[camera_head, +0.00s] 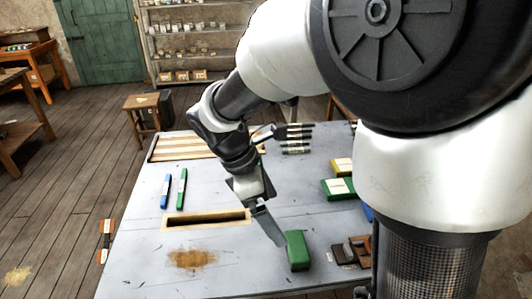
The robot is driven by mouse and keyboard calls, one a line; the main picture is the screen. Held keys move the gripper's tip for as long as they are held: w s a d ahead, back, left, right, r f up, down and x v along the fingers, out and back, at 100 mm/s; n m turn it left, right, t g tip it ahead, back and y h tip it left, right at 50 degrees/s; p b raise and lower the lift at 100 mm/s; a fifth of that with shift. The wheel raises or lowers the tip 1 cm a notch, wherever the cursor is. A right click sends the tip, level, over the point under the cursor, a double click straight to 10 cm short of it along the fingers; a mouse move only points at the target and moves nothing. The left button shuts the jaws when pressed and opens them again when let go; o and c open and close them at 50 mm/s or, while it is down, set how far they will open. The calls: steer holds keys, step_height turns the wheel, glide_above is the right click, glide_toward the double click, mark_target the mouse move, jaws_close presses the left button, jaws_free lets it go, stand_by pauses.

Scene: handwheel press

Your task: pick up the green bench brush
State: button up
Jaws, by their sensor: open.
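A green block-shaped thing (298,251), which looks like the green bench brush, lies on the grey table near its front edge. I cannot make out bristles on it. My gripper (279,240) is open and tilted downward, with its visible fingertip close to the left side of the green block. Whether it touches the block I cannot tell. The far finger is mostly hidden behind the near one.
On the grey table (140,250), a slot (205,219) and a brown dusty patch (192,259) lie to the left. Slim blue (166,191) and green (181,189) sticks lie behind. Dark brown blocks (343,254) and green-and-yellow boxes (338,188) are to the right.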

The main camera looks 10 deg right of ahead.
steer(key=b, duration=0.1)
glide_toward(297, 245)
steer(key=x, duration=0.4)
steer(key=shift+s+a+f, duration=0.15)
steer(key=shift+s+f, duration=0.15)
steer(key=shift+f, duration=0.15)
steer(key=shift+w+d+b+x, duration=0.15)
steer(key=shift+b+x, duration=0.1)
steer(key=shift+x, duration=1.2)
steer(key=shift+w+d+b+x, duration=0.15)
steer(key=shift+b+x, duration=0.1)
steer(key=shift+x, duration=1.25)
steer(key=shift+a+r, duration=0.1)
steer(key=shift+c, duration=0.3)
steer(key=c, duration=1.1)
